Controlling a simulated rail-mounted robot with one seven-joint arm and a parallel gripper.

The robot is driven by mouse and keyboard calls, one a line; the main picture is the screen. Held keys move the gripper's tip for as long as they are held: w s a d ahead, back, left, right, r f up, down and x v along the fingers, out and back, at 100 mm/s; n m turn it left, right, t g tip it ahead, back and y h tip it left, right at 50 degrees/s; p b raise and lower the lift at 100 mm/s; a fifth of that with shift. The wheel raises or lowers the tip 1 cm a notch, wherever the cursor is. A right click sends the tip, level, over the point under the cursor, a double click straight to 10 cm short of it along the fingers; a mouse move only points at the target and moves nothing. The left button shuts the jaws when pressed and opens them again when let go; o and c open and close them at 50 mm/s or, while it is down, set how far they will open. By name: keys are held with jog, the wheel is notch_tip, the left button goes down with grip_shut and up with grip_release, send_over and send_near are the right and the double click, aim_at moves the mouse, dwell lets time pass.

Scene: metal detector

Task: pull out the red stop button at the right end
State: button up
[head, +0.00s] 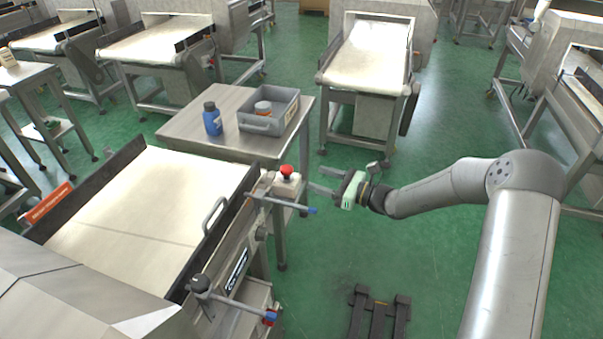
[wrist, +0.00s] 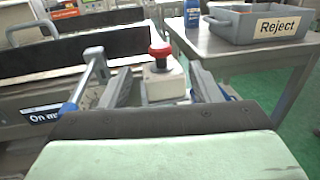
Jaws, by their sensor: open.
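The red stop button (head: 287,170) sits on top of a small pale box (head: 286,186) at the right end of the conveyor. In the wrist view the red button (wrist: 160,49) stands upright on its pale box (wrist: 164,80), ahead of my gripper and between the lines of its fingers. My gripper (head: 318,181) is open and empty, to the right of the box in the head view, its fingers pointing at it. In the wrist view the two grey fingers of my gripper (wrist: 160,86) flank the box. I cannot tell how far the fingertips are from the button.
A blue-tipped rod (head: 290,204) sticks out below the button box. Behind stands a steel table (head: 190,132) with a blue bottle (head: 212,118) and a grey bin (head: 262,125), labelled Reject in the wrist view (wrist: 262,40). The conveyor belt (head: 140,205) lies left. Green floor is free around my arm.

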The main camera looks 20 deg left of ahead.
jog(key=v, duration=0.6)
jog(key=shift+d, duration=0.25)
